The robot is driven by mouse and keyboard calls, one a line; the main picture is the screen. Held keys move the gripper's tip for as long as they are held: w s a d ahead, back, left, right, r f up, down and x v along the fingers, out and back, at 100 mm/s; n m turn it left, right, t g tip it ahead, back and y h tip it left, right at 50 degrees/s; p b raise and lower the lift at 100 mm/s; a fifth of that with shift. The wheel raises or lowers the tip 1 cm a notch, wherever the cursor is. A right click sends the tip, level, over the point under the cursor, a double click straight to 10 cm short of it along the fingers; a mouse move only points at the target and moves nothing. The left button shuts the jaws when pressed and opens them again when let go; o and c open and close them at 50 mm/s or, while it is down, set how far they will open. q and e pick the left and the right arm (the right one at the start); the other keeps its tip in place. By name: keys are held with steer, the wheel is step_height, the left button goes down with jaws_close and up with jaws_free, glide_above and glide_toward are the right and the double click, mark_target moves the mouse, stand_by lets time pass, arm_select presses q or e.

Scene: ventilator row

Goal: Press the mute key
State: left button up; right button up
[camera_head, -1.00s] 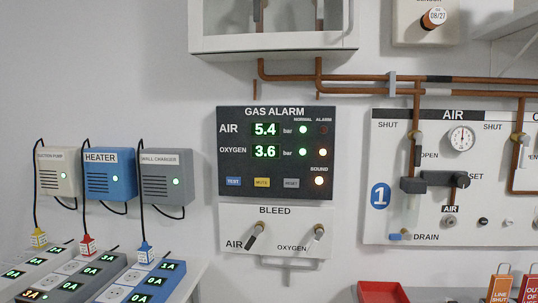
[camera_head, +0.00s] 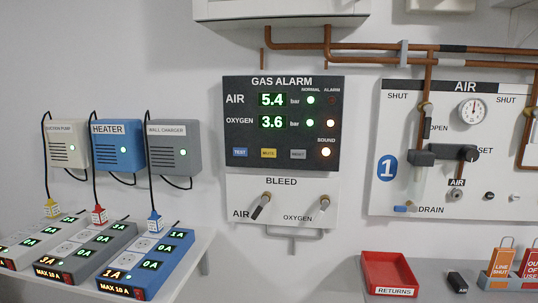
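The gas alarm panel (camera_head: 282,137) is a dark wall panel in the middle of the head view. Its yellow mute key (camera_head: 268,153) sits in the bottom row, between the blue test key (camera_head: 239,152) and the grey reset key (camera_head: 298,154). The air display (camera_head: 272,99) reads 5.4 bar and the oxygen display (camera_head: 272,122) reads 3.6 bar. Both normal lamps are green. The sound lamp (camera_head: 325,152) is lit, and the oxygen row's alarm lamp glows orange. Neither of my grippers is in view.
Below is the white bleed panel (camera_head: 282,220) with two levers. Power strips (camera_head: 150,266) stand on a shelf at left under three wall boxes. A red returns tray (camera_head: 390,272) and tag holder (camera_head: 507,282) are at lower right. Copper pipes run above the air panel (camera_head: 440,205).

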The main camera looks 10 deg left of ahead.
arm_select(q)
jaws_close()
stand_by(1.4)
